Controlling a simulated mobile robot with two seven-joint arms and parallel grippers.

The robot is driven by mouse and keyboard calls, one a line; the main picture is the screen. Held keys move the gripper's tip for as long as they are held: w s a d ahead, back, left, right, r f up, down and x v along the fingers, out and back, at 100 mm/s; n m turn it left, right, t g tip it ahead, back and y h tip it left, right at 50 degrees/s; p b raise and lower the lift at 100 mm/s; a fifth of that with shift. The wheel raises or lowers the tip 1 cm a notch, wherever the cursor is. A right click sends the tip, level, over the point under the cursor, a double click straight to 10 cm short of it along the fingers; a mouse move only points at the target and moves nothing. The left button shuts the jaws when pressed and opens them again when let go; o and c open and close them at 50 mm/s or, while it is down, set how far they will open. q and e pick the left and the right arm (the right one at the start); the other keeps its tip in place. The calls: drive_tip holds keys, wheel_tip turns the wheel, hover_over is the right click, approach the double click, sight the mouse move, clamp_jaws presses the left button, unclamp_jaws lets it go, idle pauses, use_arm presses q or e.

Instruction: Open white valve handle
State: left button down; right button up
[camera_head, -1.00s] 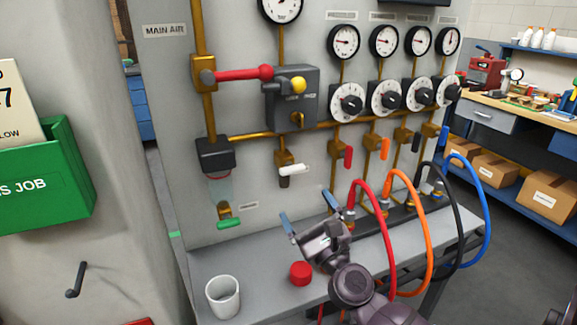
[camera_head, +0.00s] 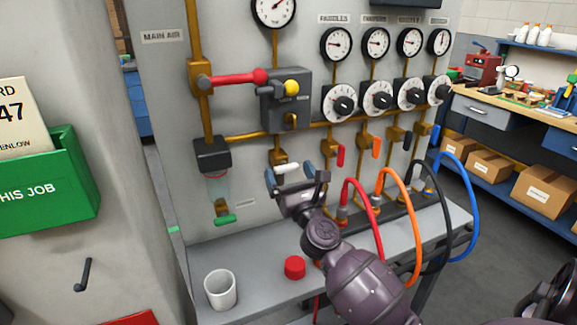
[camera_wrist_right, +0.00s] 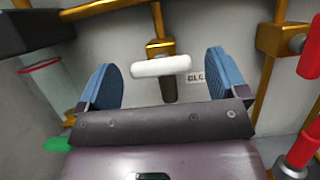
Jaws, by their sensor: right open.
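The white valve handle (camera_head: 287,168) sits on a brass fitting on the grey panel, below the main regulator box. It also shows in the right wrist view (camera_wrist_right: 160,67), lying nearly level across the brass valve body (camera_wrist_right: 160,47). My right gripper (camera_head: 289,176) is open in front of the handle. In the right wrist view its blue finger pads (camera_wrist_right: 162,78) stand to the left and right of the handle, with a gap on each side. No contact shows. My left gripper is not clearly seen; a dark part shows at the lower right corner of the head view.
A red handle (camera_head: 340,156) and an orange handle (camera_head: 376,147) hang to the right. Red, orange, black and blue hoses loop over the shelf. A white cup (camera_head: 220,289) and a red cap (camera_head: 295,267) stand on the shelf. A green handle (camera_head: 225,220) is at lower left.

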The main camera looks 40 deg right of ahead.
drive_tip(key=shift+x, duration=0.95)
drive_tip(key=c, duration=0.8)
drive_tip(key=shift+c, duration=0.7)
